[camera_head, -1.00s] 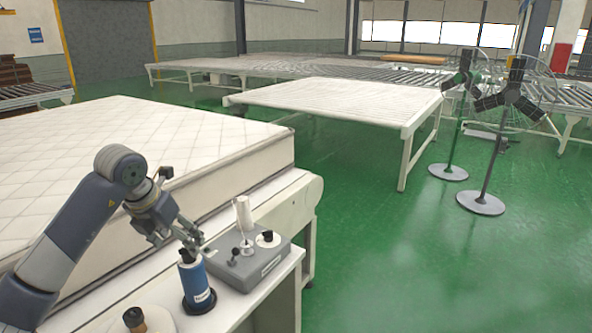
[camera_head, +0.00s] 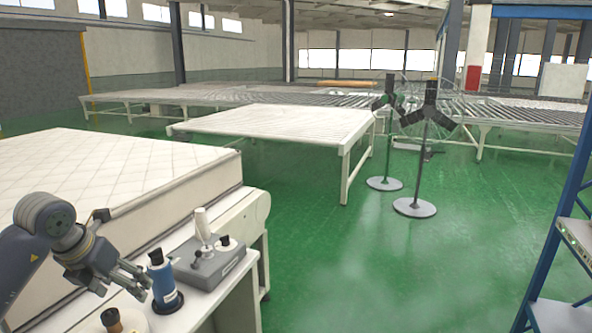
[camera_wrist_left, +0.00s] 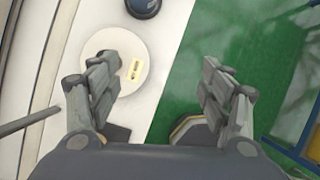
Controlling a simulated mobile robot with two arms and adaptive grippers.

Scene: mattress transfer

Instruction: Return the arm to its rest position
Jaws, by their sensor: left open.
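My left gripper (camera_head: 138,284) is at the lower left of the head view, beside the blue bottle (camera_head: 161,277) and above the white table. In the left wrist view the same gripper (camera_wrist_left: 160,85) has its two fingers wide apart with nothing between them. A round white disc (camera_wrist_left: 125,62) lies below the left finger there. My right gripper does not show in either view.
A grey control box (camera_head: 212,264) stands on the table behind the bottle. A white quilted mattress (camera_head: 110,165) lies on a conveyor at the left. Two pedestal fans (camera_head: 414,207) stand on the open green floor. A blue shelf rack (camera_head: 556,235) is at the right edge.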

